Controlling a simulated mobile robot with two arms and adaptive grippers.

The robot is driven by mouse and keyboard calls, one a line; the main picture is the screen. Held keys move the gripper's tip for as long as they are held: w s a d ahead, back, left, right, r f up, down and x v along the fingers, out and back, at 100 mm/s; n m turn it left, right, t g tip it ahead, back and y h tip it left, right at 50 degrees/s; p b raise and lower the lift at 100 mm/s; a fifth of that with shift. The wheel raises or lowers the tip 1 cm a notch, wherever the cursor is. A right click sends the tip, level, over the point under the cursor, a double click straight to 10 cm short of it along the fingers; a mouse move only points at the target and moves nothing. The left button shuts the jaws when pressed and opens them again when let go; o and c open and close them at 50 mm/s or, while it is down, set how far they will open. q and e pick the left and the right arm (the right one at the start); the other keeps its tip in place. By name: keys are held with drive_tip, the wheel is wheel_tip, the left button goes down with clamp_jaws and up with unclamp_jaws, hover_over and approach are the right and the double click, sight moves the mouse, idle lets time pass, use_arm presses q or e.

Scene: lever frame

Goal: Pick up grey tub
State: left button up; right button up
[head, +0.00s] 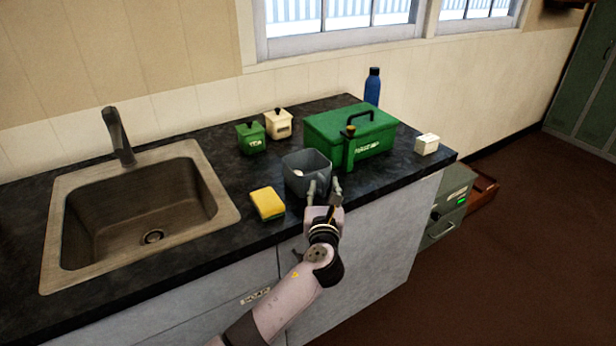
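The grey tub (297,182) stands upright on the dark counter, with something small and pale inside it. My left gripper (324,184) is at the tub's front right corner. Its two fingers are spread apart, one in front of the tub's wall and the other just to the right of it. I cannot tell whether a finger touches the tub. The gripper partly hides the tub's lower right side. My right gripper is not in view.
A yellow sponge (267,203) lies left of the tub. Two canisters, green (250,138) and cream (278,124), stand behind. A sink (140,215) is at left; a white box (427,144) is at right.

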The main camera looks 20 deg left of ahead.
use_arm(q)
drive_tip(key=shift+w+a, duration=0.2)
drive_tip(key=shift+w, duration=0.5)
drive_tip(key=shift+c, duration=0.4)
clamp_jaws()
